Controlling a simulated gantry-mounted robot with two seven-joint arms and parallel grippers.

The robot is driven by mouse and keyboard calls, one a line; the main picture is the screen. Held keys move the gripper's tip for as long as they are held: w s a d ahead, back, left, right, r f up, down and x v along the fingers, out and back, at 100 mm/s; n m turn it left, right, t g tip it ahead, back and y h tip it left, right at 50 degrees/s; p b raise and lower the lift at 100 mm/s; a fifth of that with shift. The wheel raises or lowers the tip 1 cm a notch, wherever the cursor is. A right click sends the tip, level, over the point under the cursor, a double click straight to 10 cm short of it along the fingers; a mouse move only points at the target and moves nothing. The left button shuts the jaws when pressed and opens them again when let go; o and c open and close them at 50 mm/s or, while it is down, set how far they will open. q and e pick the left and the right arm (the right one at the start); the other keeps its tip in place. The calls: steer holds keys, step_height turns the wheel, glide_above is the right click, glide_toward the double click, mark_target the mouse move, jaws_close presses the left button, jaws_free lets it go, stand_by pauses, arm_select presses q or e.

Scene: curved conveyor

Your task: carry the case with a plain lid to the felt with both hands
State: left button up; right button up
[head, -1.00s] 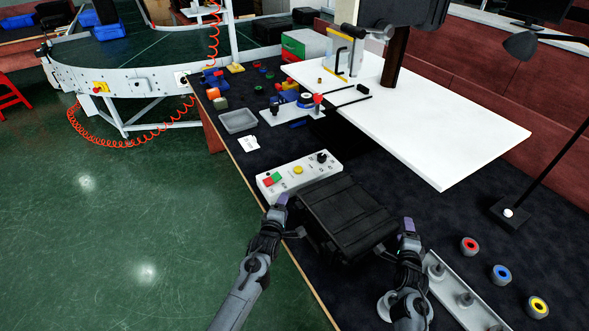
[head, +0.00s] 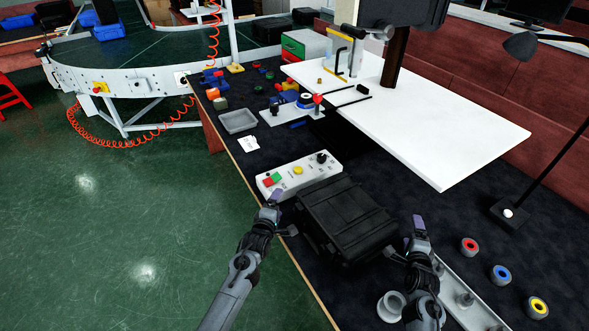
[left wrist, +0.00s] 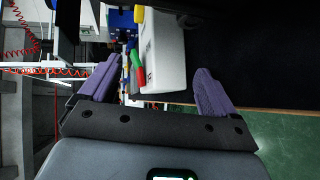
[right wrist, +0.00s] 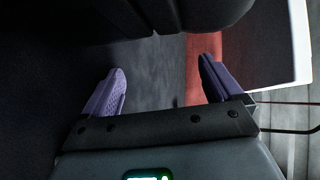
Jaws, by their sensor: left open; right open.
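A black case (head: 345,215) lies flat and closed on the dark bench surface (head: 290,135), near its front edge. I make out no label on its lid. My left gripper (head: 271,207) is open and empty beside the case's left end, apart from it; its spread purple fingers show in the left wrist view (left wrist: 155,88). My right gripper (head: 418,234) is open and empty just off the case's right end. Its spread fingers show in the right wrist view (right wrist: 160,85), with a dark shape at the top. I cannot tell which surface is the felt.
A control box (head: 298,174) with buttons stands close behind the case. A rail with pegs (head: 463,297), a grey ring (head: 391,306) and coloured rings (head: 501,274) lie to the right. A white board (head: 430,125) and grey tray (head: 238,121) are farther back.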

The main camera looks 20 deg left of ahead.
stand_by(0.3)
steer(key=shift+r, duration=0.25)
arm_select(q)
steer(key=v, duration=1.2)
arm_select(e)
step_height(320, 180, up, 10)
steer(key=shift+f, duration=0.25)
